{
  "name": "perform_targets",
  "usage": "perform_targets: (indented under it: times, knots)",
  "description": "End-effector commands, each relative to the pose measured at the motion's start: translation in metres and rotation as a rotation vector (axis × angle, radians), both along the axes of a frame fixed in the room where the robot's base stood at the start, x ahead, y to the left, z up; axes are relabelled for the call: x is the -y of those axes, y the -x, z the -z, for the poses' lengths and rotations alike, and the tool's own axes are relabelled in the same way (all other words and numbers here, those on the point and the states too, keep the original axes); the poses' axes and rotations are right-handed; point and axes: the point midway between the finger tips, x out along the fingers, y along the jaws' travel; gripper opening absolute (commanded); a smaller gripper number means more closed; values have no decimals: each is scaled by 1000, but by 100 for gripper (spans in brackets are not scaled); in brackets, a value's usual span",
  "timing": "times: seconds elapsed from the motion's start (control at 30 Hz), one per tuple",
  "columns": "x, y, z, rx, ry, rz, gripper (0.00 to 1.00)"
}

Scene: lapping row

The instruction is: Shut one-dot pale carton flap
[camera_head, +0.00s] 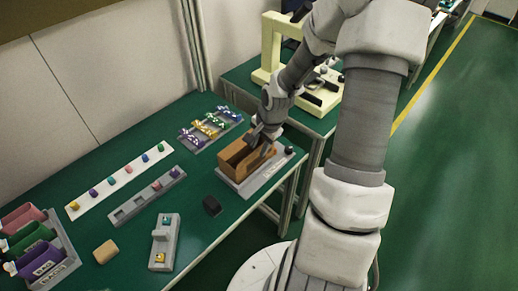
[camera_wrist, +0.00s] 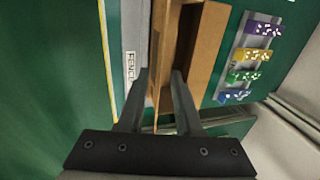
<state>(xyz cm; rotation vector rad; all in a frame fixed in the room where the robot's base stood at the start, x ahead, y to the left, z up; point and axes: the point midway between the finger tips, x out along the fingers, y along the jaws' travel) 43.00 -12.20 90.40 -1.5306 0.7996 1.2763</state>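The carton (camera_head: 233,161) is a tan-brown open-topped box on a light grey plate (camera_head: 264,181) near the table's front edge. Its dot mark cannot be made out. My gripper (camera_head: 262,139) is over the near right part of the carton. In the wrist view my gripper (camera_wrist: 160,75) has its two dark fingers apart. The carton also shows there (camera_wrist: 207,45), with a thin brown panel edge, possibly the flap (camera_wrist: 156,100), between the fingers. Whether the fingers touch it cannot be told. My gripper and arm hide part of the carton in the head view.
A rack of coloured pieces (camera_head: 197,132) stands behind the carton. A cream frame (camera_head: 267,50) stands on the farther table. Green tabletop is bare between them.

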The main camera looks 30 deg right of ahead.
Motion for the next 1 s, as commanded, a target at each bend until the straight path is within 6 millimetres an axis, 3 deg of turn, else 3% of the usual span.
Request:
perform_targets:
  times: [0.37, 0.53, 0.57, 1.0]
  knots:
    - [0, -1, 5, 1, 0, 2, 32]
    - [0, -1, 5, 0, 1, 1, 1]
    - [0, -1, 5, 0, 1, 1, 0]
    - [0, -1, 5, 0, 1, 1, 0]
